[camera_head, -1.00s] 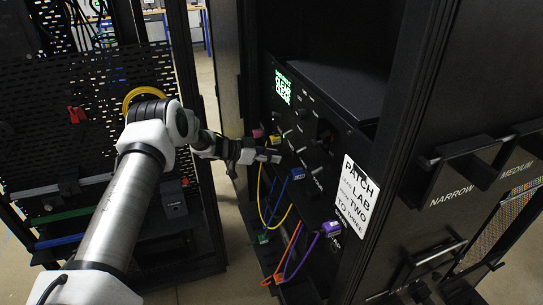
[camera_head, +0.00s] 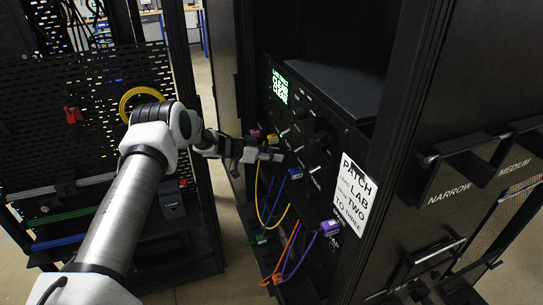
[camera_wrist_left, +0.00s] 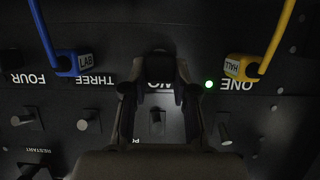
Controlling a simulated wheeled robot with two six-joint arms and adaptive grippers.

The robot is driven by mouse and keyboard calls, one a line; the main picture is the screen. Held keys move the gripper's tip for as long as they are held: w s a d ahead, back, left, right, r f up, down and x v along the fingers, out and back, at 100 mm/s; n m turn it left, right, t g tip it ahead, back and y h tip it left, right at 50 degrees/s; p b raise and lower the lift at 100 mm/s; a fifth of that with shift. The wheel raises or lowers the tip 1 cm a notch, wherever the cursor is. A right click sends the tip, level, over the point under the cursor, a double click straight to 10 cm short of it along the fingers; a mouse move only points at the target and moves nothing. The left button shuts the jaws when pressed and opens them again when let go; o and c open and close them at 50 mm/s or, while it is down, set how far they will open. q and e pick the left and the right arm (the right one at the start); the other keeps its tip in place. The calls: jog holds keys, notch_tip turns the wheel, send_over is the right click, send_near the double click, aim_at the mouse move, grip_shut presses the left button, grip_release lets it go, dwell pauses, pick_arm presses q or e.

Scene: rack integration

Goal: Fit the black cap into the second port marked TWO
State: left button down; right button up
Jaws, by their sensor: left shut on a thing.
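My left gripper (camera_head: 270,154) points at the black patch panel (camera_head: 312,142) in the rack. In the left wrist view its two dark fingers (camera_wrist_left: 158,92) are shut on a small black cap (camera_wrist_left: 160,66). The cap is in front of the label TWO (camera_wrist_left: 160,84), which is partly covered. The second port is hidden behind the cap and fingers, so I cannot tell whether the cap touches or enters it. In the head view the cap cannot be told apart from the dark fingertips. My right gripper is not in view.
A blue LAB plug (camera_wrist_left: 76,63) sits by THREE and a yellow HALL plug (camera_wrist_left: 242,67) by ONE, flanking the gripper. A green light (camera_wrist_left: 208,84) glows by ONE. A purple plug (camera_head: 329,227) and PATCH LAB sign (camera_head: 352,194) are lower right.

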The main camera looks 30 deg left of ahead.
pick_arm(q)
jog(key=shift+w+d+b, duration=0.45)
jog(key=shift+w+d, duration=0.25)
jog(key=shift+w, duration=0.2)
jog(key=c, duration=0.8)
grip_release()
jog(key=v, duration=1.2)
jog(key=shift+w+f, duration=0.1)
